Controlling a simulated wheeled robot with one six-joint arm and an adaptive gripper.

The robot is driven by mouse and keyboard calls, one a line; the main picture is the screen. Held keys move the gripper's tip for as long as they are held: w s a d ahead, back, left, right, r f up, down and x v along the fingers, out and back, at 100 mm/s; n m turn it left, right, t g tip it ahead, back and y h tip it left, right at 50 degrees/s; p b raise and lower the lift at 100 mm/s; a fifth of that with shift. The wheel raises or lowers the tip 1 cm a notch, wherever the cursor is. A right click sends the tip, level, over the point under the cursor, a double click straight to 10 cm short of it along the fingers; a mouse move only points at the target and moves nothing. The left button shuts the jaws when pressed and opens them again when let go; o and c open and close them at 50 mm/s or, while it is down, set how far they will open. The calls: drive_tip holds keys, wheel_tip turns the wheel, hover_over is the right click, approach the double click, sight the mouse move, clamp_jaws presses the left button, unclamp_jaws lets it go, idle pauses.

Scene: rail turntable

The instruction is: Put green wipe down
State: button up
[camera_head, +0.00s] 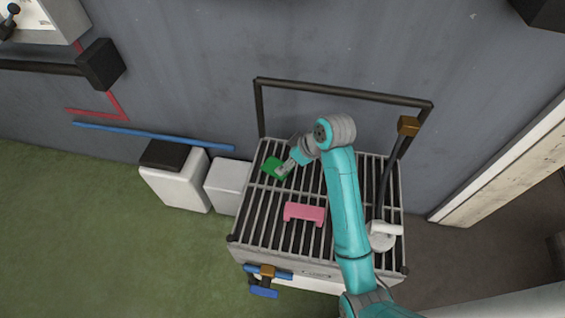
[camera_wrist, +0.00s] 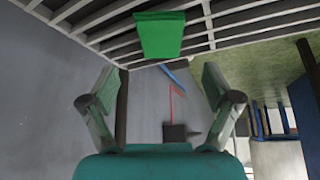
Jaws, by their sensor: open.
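The green wipe (camera_head: 273,167) lies on the slatted rack top (camera_head: 268,212), near its back left corner. It also shows as a flat green piece against the slats in the wrist view (camera_wrist: 159,35). My gripper (camera_head: 283,170) is at the wipe's right edge in the head view. In the wrist view my gripper's two fingers (camera_wrist: 160,80) are spread wide with nothing between them, and the wipe is beyond the tips. I cannot tell whether a fingertip touches the wipe.
A pink block (camera_head: 304,213) lies mid-rack. A dark rail frame (camera_head: 340,91) rises along the back. White bins (camera_head: 178,180) stand left of the rack. Slats around the pink block are bare.

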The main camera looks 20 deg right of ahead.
drive_tip(key=shift+v, duration=2.55)
